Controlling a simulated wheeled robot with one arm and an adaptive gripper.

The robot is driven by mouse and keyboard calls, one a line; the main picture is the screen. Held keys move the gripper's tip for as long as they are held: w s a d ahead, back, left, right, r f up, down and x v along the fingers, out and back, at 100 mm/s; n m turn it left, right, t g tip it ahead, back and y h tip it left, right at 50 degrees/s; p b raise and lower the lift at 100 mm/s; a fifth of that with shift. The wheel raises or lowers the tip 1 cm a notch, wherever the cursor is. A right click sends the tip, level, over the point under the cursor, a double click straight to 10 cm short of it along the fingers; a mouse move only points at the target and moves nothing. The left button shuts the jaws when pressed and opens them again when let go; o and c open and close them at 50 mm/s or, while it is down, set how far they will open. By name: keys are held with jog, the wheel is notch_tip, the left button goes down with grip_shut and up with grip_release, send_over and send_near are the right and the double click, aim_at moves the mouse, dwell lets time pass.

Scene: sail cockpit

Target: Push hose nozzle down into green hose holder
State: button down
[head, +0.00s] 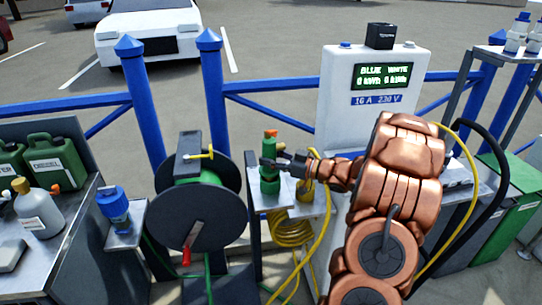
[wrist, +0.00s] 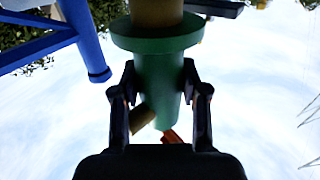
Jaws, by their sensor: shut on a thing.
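The hose nozzle (wrist: 157,75) is a green cylinder with a wide green flange, a brown section beyond the flange and an orange-red part at its other end. In the head view the nozzle (head: 270,150) stands about upright with its orange tip up. My gripper (head: 272,165) reaches in from the right and is shut on its green body; in the wrist view my gripper (wrist: 158,95) has one finger on each side of it. The green hose holder (head: 270,186) appears directly below, on a small grey shelf. How deep the nozzle sits in it cannot be told.
A yellow holder (head: 305,190) with an orange-topped nozzle stands just right, close to my gripper. A coiled yellow hose (head: 292,232) hangs below. A dark hose reel (head: 195,205) stands left. The white power pedestal (head: 345,110) is behind, along the blue railing (head: 275,104).

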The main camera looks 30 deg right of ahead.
jog(key=shift+f, duration=0.6)
jog(key=shift+s+d, duration=0.1)
dwell(1.1)
jog(key=shift+f, duration=0.6)
dwell(0.5)
jog(key=c, duration=0.9)
grip_release()
jog(key=shift+o, duration=0.2)
jog(key=v, duration=1.1)
jog(key=shift+p, duration=0.45)
